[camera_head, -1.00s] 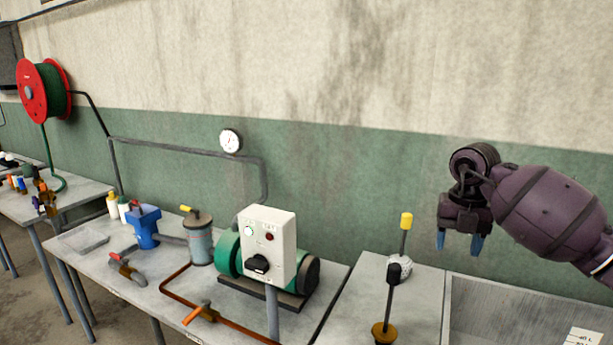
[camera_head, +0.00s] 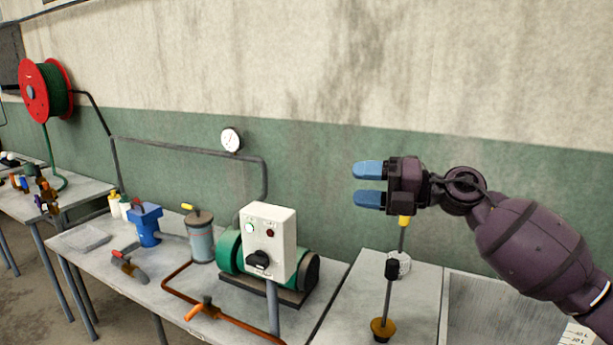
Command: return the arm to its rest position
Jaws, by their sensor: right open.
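My right gripper (camera_head: 369,184) is in the right half of the head view, raised above the bench and in front of the green wall band. Its two blue fingers point left, with a gap between them and nothing in it. My right arm (camera_head: 530,245) comes in from the lower right. The gripper overlaps the top of the yellow-tipped upright lever (camera_head: 404,221) in the picture; I cannot tell the gap in depth. My left gripper is not in view.
A white control box (camera_head: 269,240) stands by a green motor (camera_head: 229,251) on the bench. A plunger-like stick (camera_head: 388,300) stands below the gripper, near a grey tank (camera_head: 490,315). A blue vise-like device (camera_head: 146,225) and red hose reel (camera_head: 47,90) are left.

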